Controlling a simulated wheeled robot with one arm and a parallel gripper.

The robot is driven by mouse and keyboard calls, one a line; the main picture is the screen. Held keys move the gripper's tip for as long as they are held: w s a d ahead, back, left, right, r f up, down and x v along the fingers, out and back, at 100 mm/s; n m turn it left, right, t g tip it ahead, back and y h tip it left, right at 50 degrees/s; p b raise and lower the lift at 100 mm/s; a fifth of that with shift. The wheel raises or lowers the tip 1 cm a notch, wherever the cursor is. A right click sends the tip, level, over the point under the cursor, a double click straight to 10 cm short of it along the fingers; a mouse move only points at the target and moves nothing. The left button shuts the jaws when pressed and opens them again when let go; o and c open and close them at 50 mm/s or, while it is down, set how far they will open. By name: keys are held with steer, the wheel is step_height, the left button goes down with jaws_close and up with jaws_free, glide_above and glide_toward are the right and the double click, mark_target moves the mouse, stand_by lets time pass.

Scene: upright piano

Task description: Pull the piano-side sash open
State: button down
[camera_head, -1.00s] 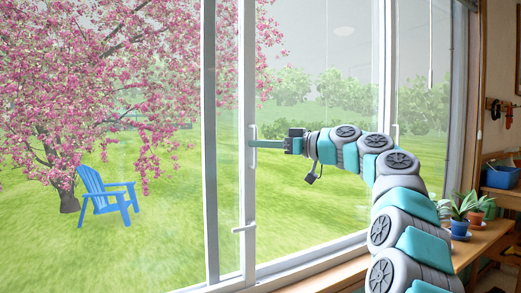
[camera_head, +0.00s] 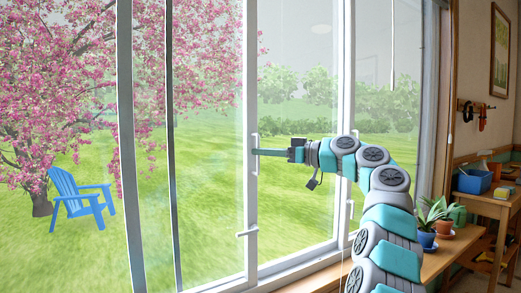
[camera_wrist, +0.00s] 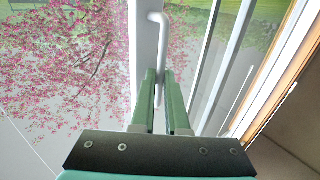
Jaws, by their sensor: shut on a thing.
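The sash has a white upright stile (camera_head: 250,90) with a slim white bar handle (camera_head: 254,172). My gripper (camera_head: 257,152) reaches it from the right and is shut on the handle. In the wrist view, the two green fingers of my gripper (camera_wrist: 163,78) stand on either side of the handle (camera_wrist: 158,18), whose bent upper end shows beyond the fingertips. A small white latch lever (camera_head: 246,233) sits lower on the stile. A wide gap shows between this stile and the posts at left.
A white mullion (camera_head: 346,80) with another handle stands right of the sash. Potted plants (camera_head: 428,225) stand on the wooden sill at right, near my arm. A blue bin (camera_head: 473,181) is on a bench farther right. Outside are a blue chair (camera_head: 75,200) and a blossoming tree.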

steer(key=c, duration=0.9)
jaws_free()
steer(key=shift+d, duration=0.15)
steer(key=b+v, duration=0.1)
steer(key=v, duration=0.6)
steer(key=shift+s+d, duration=0.1)
steer(key=shift+d, duration=0.15)
